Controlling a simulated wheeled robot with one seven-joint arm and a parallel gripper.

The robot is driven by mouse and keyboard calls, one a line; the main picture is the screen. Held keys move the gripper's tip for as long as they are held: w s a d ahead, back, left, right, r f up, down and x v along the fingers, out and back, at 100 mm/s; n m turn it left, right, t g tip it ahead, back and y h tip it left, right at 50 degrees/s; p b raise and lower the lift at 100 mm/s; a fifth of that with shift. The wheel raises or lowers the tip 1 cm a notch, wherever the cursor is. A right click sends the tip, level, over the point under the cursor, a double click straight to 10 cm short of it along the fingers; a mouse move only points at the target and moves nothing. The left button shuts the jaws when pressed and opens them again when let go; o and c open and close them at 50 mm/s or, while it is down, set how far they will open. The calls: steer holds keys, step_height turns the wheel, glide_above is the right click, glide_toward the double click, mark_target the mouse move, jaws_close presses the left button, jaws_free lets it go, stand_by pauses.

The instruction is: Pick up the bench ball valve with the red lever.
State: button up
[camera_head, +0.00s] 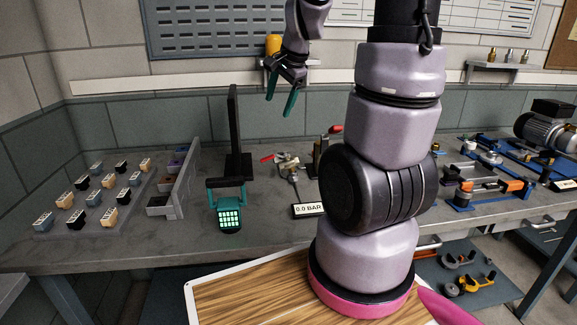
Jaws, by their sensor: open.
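The ball valve (287,163), a small metallic body with a red lever (267,158) pointing left, is on the grey workbench (120,240) near the middle. My gripper (281,104) has two dark green fingers, spread open and empty. In the picture it hangs above the valve, pointing down, clearly apart from it. The area right of the valve is partly hidden behind my arm.
A black upright stand (233,135) and a teal keypad device (229,215) stand left of the valve. A "0.0 BAR" display (308,210) is in front. Several small blocks lie far left; a motor (549,127) and blue fixtures are right.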

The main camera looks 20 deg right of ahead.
steer(key=w+d+f+m+g+h, duration=0.1)
steer(key=w+d+f+m, duration=0.25)
steer(key=f, duration=0.35)
steer(key=w+d+f+m+h, duration=0.1)
steer(key=w+d+f+m, duration=0.1)
steer(key=d+f, duration=0.35)
glide_above(291, 159)
steer(key=s, duration=0.2)
step_height(291, 159, down, 6)
steer(key=shift+a+x, duration=0.1)
steer(key=shift+x, duration=1.25)
steer(key=shift+a+x, duration=0.15)
steer(key=shift+x, duration=1.2)
steer(key=shift+s, duration=0.1)
jaws_close()
